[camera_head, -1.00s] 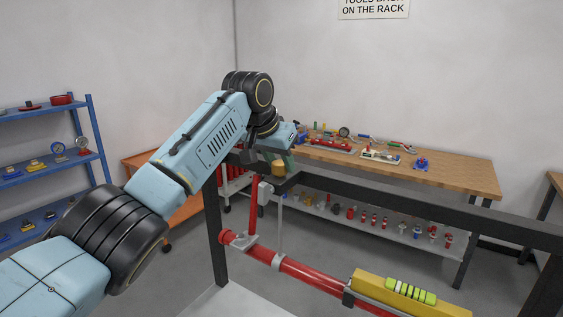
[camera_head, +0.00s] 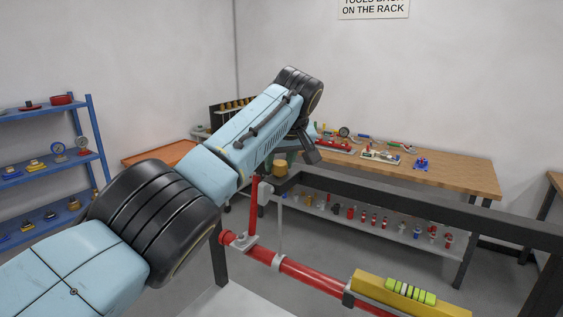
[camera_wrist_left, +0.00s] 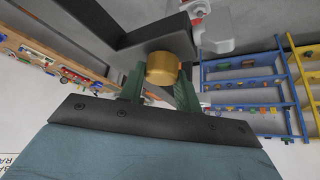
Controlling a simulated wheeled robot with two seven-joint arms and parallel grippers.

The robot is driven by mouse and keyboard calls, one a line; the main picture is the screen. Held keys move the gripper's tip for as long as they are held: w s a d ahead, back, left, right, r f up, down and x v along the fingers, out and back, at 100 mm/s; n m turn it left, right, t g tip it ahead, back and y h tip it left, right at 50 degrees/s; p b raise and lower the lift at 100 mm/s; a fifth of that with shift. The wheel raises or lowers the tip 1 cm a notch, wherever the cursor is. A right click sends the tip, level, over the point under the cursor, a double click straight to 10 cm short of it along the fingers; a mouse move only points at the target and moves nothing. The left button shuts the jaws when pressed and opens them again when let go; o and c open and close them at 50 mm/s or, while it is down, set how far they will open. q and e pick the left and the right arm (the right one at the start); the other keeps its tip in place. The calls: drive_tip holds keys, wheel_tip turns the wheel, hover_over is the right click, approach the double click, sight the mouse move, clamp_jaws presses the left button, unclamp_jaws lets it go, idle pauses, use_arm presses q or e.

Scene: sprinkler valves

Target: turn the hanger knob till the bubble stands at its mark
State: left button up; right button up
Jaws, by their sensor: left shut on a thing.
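The hanger knob (camera_head: 280,168) is a small brass cylinder at the corner of the dark frame (camera_head: 400,203). My left gripper (camera_head: 286,157) is at the knob, partly hidden behind my own wrist. In the left wrist view the brass knob (camera_wrist_left: 161,68) sits between the green fingers (camera_wrist_left: 160,88), which are shut on it. A red pipe (camera_head: 305,272) slopes down to the right below the frame. A yellow level (camera_head: 372,286) lies along the pipe with a bright green vial (camera_head: 411,291) marked by dark lines. The bubble is too small to place against its mark. My right gripper is not in view.
A wooden workbench (camera_head: 455,178) with tools stands behind the frame, with several small red fittings on its lower shelf. A blue shelf (camera_head: 80,158) is at the left. The frame's dark rail runs right from the knob, close to my gripper.

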sight(280, 162)
use_arm(q)
drive_tip(key=o, duration=1)
drive_tip(key=shift+c, duration=0.2)
drive_tip(key=shift+s+r, duration=0.1)
drive_tip(key=shift+r, duration=1.45)
